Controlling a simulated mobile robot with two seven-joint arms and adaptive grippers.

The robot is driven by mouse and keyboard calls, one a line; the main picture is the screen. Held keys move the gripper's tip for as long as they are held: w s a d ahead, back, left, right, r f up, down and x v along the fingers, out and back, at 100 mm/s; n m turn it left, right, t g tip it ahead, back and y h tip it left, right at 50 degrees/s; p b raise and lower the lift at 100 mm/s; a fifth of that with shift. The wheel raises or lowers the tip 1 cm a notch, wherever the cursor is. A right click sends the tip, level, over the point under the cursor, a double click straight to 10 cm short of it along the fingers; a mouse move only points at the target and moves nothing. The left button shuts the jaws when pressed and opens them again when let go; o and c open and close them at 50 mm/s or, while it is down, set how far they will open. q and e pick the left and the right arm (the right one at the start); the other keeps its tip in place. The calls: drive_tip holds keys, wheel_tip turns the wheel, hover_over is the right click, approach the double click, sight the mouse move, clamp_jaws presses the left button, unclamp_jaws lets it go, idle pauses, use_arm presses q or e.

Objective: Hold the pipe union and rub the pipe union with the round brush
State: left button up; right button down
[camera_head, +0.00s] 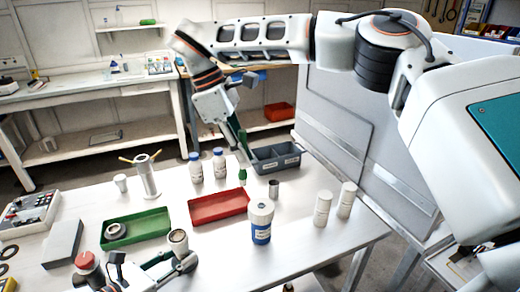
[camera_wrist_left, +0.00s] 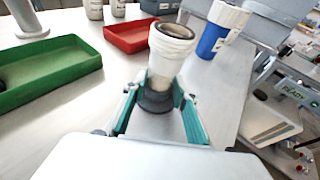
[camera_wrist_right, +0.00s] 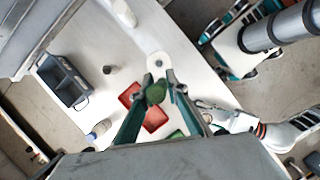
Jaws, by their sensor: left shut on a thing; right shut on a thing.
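The pipe union (camera_wrist_left: 170,55) is a whitish, ribbed, hollow piece with a dark collar at its lower end. It stands upright between the fingers of my left gripper (camera_wrist_left: 157,98), which is shut on it. In the head view the union (camera_head: 178,240) shows over the front of the table beside my left gripper (camera_head: 184,264). My right gripper (camera_head: 236,122) is high over the back of the table, pointing down, shut on the round brush. The brush's green head (camera_wrist_right: 156,92) shows between the fingertips (camera_wrist_right: 161,90) in the right wrist view; its handle is mostly hidden. Brush and union are well apart.
A green tray (camera_head: 150,236) holding a dark ring and a red tray (camera_head: 232,216) lie on the table. A blue-and-white jar (camera_head: 261,226) stands right of the union. White bottles (camera_head: 323,208), a grey bin (camera_head: 262,164) and a metal stand (camera_head: 147,180) surround the middle.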

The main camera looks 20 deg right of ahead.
drive_tip(key=s+a+f+n+t+y, duration=0.1)
drive_tip(key=s+a+n+t+y, duration=0.15)
drive_tip(key=a+n, duration=0.75)
drive_tip(key=s+a+n+t+y, duration=0.1)
drive_tip(key=a+n+t, duration=0.45)
drive_tip(key=n, duration=0.85)
drive_tip(key=shift+g, duration=0.8)
drive_tip(key=f, duration=0.2)
drive_tip(key=a+f, duration=0.1)
drive_tip(key=f, duration=0.5)
drive_tip(key=shift+w+a, duration=0.3)
drive_tip(key=shift+a, duration=0.1)
drive_tip(key=shift+w+a, duration=1.1)
drive_tip(key=shift+s+d, duration=1.3)
drive_tip(key=shift+d, duration=0.05)
drive_tip(key=shift+s+d+r, duration=0.1)
drive_tip(key=shift+r, duration=0.1)
wheel_tip(320, 180, up, 8)
drive_tip(key=shift+f, duration=0.15)
use_arm(q)
drive_tip(key=o, duration=0.9)
